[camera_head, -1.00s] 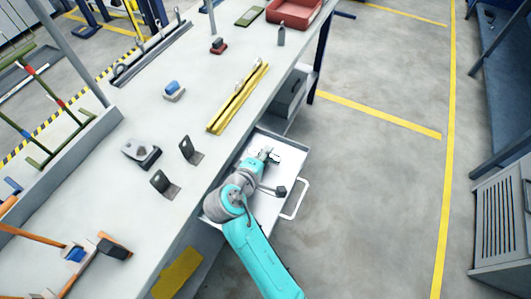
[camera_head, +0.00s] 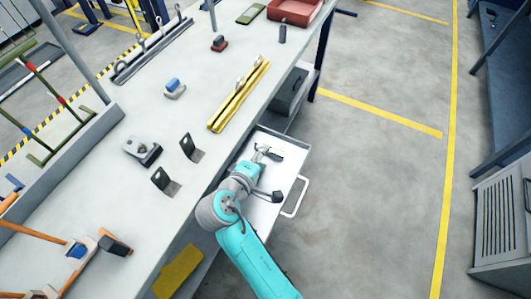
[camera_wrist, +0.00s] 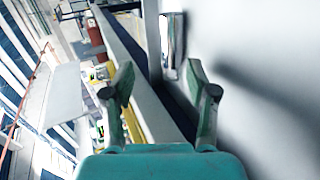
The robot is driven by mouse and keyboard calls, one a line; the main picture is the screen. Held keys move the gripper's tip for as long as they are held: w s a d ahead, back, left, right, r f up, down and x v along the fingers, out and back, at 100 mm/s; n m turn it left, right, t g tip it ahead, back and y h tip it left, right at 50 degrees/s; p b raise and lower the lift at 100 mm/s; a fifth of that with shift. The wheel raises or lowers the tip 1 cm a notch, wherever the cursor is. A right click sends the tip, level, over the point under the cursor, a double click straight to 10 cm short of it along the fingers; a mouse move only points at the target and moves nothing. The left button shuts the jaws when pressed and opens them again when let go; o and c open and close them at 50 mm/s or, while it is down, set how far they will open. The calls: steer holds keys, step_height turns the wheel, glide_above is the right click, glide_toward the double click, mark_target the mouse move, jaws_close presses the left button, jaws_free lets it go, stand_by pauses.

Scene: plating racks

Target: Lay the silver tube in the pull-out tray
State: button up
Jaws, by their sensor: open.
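The pull-out tray (camera_head: 262,207) is a white drawer, pulled out from under the workbench, with a handle on its right side. My gripper (camera_head: 262,150) is over the far part of the tray. In the wrist view my gripper (camera_wrist: 160,82) is open, its two fingers apart with nothing between them. A shiny grey strip-like shape (camera_wrist: 173,42) shows beyond the fingertips; it may be the silver tube, but I cannot be sure. In the head view I cannot make out the tube. A dark patch, perhaps shadow, lies on the tray beside the gripper.
The workbench (camera_head: 150,95) lies left of the tray. It carries a yellow grooved block (camera_head: 238,97), two dark brackets (camera_head: 190,148), a grey block (camera_head: 141,150) and a red bin (camera_head: 294,12). A dark box (camera_head: 290,92) sits under the bench.

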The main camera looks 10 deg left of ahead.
steer(key=v, duration=0.9)
steer(key=shift+f, duration=0.1)
